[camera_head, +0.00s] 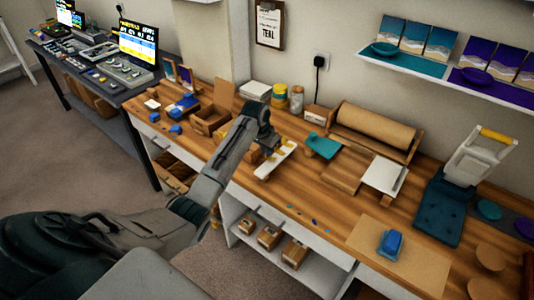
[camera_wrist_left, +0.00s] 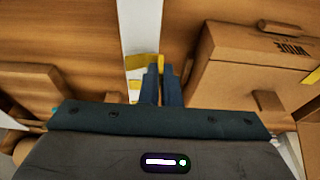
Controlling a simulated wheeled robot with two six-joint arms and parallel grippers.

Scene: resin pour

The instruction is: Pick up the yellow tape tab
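The yellow tape tab (camera_wrist_left: 144,62) lies across a white strip in the left wrist view, with a smaller yellow patch (camera_wrist_left: 134,86) nearer me. My left gripper (camera_wrist_left: 161,68) has its two dark fingers close together, a narrow gap between them. Its fingertips overlap the right end of the yellow tab in the picture; I cannot tell whether they grip it. In the head view my left gripper (camera_head: 268,146) hangs over the white strip (camera_head: 275,160) on the wooden bench and hides part of it. My right gripper is not in view.
A cardboard box (camera_wrist_left: 250,70) stands close to the right of the fingers in the wrist view. On the bench are a teal scoop-like piece (camera_head: 323,146), a paper roll (camera_head: 372,127), jars (camera_head: 280,95) and a blue block (camera_head: 390,243) on brown paper.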

